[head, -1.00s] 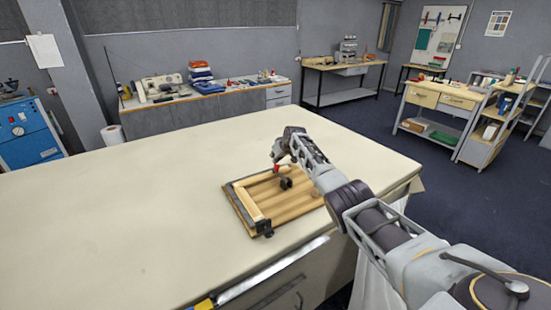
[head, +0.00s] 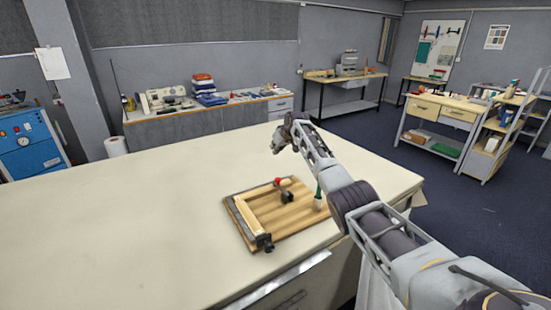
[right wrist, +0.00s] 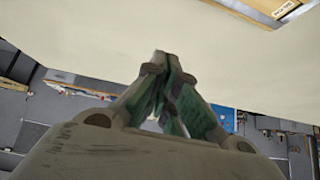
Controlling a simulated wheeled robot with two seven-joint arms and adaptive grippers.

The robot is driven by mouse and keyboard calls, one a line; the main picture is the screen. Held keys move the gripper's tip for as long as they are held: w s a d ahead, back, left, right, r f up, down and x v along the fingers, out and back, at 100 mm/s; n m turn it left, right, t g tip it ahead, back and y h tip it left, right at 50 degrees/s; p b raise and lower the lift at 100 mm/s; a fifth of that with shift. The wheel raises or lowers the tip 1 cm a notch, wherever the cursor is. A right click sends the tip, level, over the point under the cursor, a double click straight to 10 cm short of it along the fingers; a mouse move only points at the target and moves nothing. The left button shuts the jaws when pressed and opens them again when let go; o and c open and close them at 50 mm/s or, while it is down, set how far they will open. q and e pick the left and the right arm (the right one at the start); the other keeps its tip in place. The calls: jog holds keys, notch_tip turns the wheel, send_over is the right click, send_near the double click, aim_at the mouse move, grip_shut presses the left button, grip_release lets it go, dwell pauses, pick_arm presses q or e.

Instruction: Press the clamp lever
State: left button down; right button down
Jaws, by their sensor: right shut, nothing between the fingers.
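A wooden fixture board (head: 298,216) with raised light wood rails lies on the table near its right front. A black clamp (head: 286,195) with a red-tipped lever (head: 278,182) stands on the board near its middle. My right gripper (head: 275,147) is in the air beyond and above the clamp, apart from it. It is shut and empty; its fingertips meet in the right wrist view (right wrist: 162,62). A corner of the board (right wrist: 262,8) shows at the top right of that view; the lever does not show there. My left gripper is not in view.
A second black clamp part (head: 264,241) sits at the board's near corner. A green and white item (head: 319,198) stands at the board's right, partly behind my arm. The pale tabletop (head: 140,220) is clear to the left. Workbenches stand beyond.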

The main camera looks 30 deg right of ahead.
jog(key=shift+r, duration=0.8)
jog(key=shift+s+f, duration=0.1)
jog(key=shift+f, duration=0.05)
